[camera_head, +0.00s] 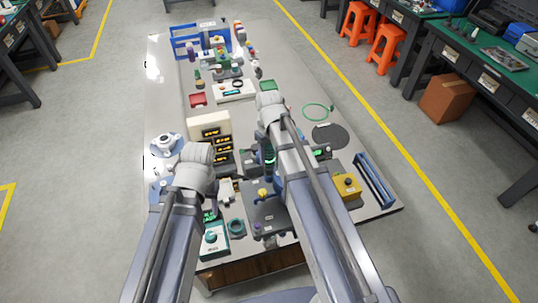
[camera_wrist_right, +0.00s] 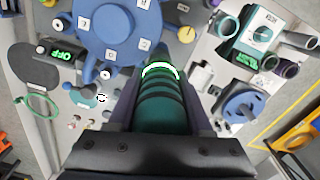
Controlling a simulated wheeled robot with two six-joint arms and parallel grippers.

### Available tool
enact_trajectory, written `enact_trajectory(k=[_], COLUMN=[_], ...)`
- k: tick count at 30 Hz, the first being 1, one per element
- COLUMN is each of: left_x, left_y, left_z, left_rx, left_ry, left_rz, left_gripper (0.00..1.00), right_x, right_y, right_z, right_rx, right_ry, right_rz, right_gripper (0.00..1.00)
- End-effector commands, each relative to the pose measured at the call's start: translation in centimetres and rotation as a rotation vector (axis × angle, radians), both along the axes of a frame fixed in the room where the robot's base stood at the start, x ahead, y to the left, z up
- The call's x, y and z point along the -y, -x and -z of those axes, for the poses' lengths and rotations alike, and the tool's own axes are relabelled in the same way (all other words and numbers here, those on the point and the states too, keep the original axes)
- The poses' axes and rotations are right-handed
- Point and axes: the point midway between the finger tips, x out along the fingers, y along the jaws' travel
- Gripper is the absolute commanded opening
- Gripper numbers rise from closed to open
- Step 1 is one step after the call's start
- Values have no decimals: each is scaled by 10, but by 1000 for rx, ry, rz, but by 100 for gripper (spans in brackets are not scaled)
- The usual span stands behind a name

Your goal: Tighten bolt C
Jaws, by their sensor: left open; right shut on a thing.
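My right gripper (camera_wrist_right: 158,78) is shut on a dark green cylindrical tool (camera_wrist_right: 165,112) with a glowing green ring near its far end. In the head view the tool (camera_head: 268,156) shows partly behind my right arm. A blue round flange (camera_wrist_right: 112,22) with several small white lettered labels lies beyond the tool's end in the wrist view. I cannot tell which label is C, and bolt C is not clearly visible. Whether the tool's tip touches a bolt is hidden. My left gripper (camera_head: 210,204) is open at the left of the work area, mostly hidden by its arm.
A teal-and-white device (camera_head: 213,240), a yellow box (camera_head: 346,187) and a blue rack (camera_head: 374,180) stand at the table's near side. A cream display unit (camera_head: 210,132) stands between the arms. A dark round mat (camera_head: 331,136) and green ring (camera_head: 317,112) lie at the right.

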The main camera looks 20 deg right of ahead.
Motion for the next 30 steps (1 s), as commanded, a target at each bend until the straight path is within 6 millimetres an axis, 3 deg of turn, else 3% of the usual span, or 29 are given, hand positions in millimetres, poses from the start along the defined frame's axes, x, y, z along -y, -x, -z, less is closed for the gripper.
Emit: enact_trajectory(k=[14,30], left_x=[0,0], left_y=[0,0], left_z=[-1,-34], left_rx=[0,0], left_ry=[0,0], left_rz=[0,0], left_gripper=[50,50], right_x=[0,0], right_y=[0,0], right_z=[-1,-34], right_rx=[0,0], right_ry=[0,0], right_rz=[0,0], right_gripper=[0,0])
